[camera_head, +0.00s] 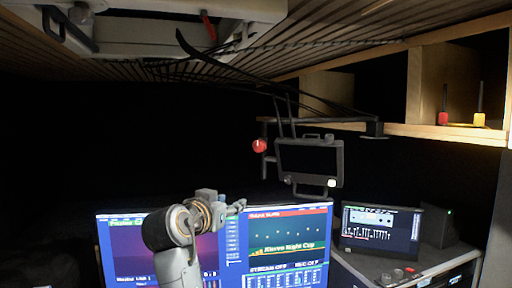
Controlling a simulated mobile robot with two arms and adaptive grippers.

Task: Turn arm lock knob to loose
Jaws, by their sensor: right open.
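The arm lock knob (259,146) is a small round red knob with a pale mark. It sits at the left of the monitor arm (283,115), beside the hanging dark monitor (308,157). My right gripper (240,206) is in front of the desk screens, below and a little left of the knob and apart from it. Its fingers point right, and it is open and empty. The direction of the knob's mark is too small to read. My left gripper is not in view.
Two large lit screens (290,242) stand behind my right arm. A smaller screen (381,230) stands on a desk unit (402,270) at the right. A wooden shelf (440,131) holds red and yellow items. The dark space left of the knob looks clear.

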